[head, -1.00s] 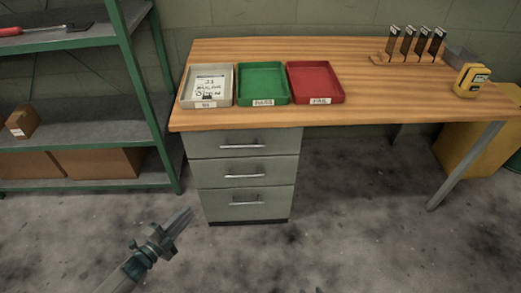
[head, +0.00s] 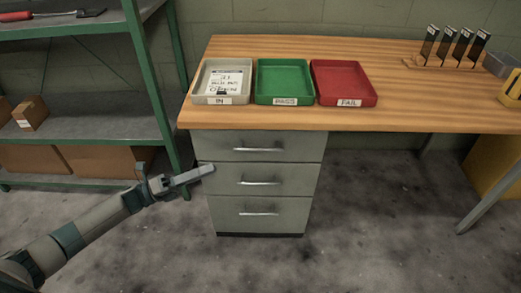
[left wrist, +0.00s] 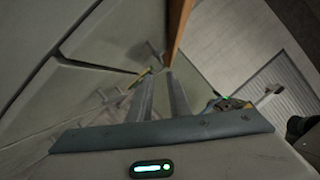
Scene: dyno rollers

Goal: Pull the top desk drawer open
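The desk's grey drawer unit has three drawers with bar handles, all flush with its front. The top drawer (head: 225,148) carries its handle (head: 258,149) just under the wooden desktop. My left gripper (head: 207,169) is in front of the unit's left side, about level with the gap between the top and middle drawers, left of the handles. In the left wrist view its two fingers (left wrist: 160,92) stand apart with nothing between them. Drawer fronts (left wrist: 110,45) fill the left of that view, tilted. My right gripper is not in view.
A green-framed shelf (head: 150,90) stands close on the left, near my left arm. Grey, green (head: 284,82) and red (head: 343,83) trays sit on the desktop (head: 420,118). The floor right of the drawers is clear up to a desk leg (head: 488,197).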

